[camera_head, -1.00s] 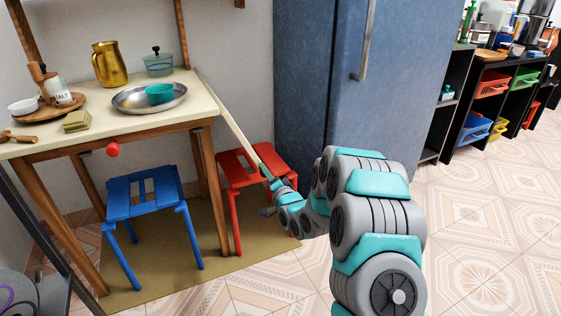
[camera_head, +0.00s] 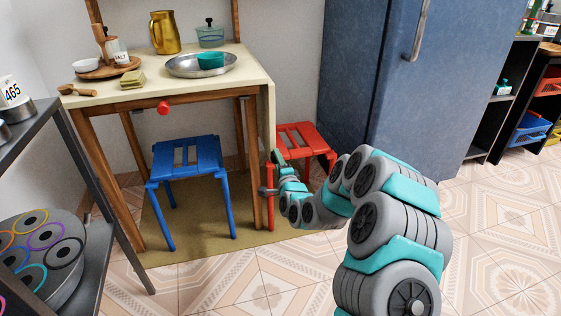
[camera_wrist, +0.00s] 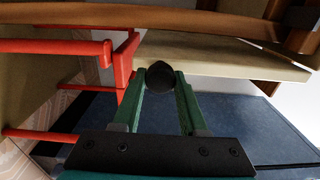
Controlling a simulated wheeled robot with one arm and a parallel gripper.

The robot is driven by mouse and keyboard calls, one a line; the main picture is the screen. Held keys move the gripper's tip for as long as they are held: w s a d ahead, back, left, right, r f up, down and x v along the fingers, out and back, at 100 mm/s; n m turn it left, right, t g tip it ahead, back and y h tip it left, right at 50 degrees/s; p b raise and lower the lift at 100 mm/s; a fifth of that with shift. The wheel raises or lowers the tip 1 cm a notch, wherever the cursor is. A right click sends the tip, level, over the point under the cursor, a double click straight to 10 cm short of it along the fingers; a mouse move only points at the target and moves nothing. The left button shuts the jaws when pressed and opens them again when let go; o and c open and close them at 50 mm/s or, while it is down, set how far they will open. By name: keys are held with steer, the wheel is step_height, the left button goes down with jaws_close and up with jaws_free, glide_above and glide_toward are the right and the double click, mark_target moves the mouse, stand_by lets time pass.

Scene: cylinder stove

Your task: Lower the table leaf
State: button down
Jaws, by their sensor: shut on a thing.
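The table leaf (camera_head: 267,112) is a thin cream panel at the right end of the wooden table (camera_head: 180,92). It hangs steeply down from the tabletop edge, nearly vertical, and we see it almost edge-on. In the wrist view the leaf (camera_wrist: 215,55) is a pale panel behind the fingertips. My gripper (camera_head: 273,174) is at the leaf's lower end in the head view. In the wrist view its green fingers are shut on a dark round knob (camera_wrist: 159,77). The knob's attachment to the leaf is hidden.
A red stool (camera_head: 303,138) stands just behind and right of my gripper; it also shows at left in the wrist view. A blue stool (camera_head: 187,162) is under the table. The blue fridge (camera_head: 395,80) is behind my arm. Dishes stand on the tabletop. Tiled floor to the right is clear.

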steer(key=shift+s+a+f+y, duration=0.1)
steer(key=shift+s+a+y, duration=0.15)
steer(key=shift+a, duration=0.25)
steer(key=c, duration=0.7)
jaws_free()
steer(key=shift+a, duration=0.3)
steer(key=shift+o, duration=1.2)
steer(key=shift+d, duration=0.2)
steer(key=shift+d, duration=0.15)
steer(key=shift+s+d, duration=0.1)
steer(key=shift+s, duration=0.1)
steer(key=v, duration=0.7)
steer(key=shift+s, duration=0.15)
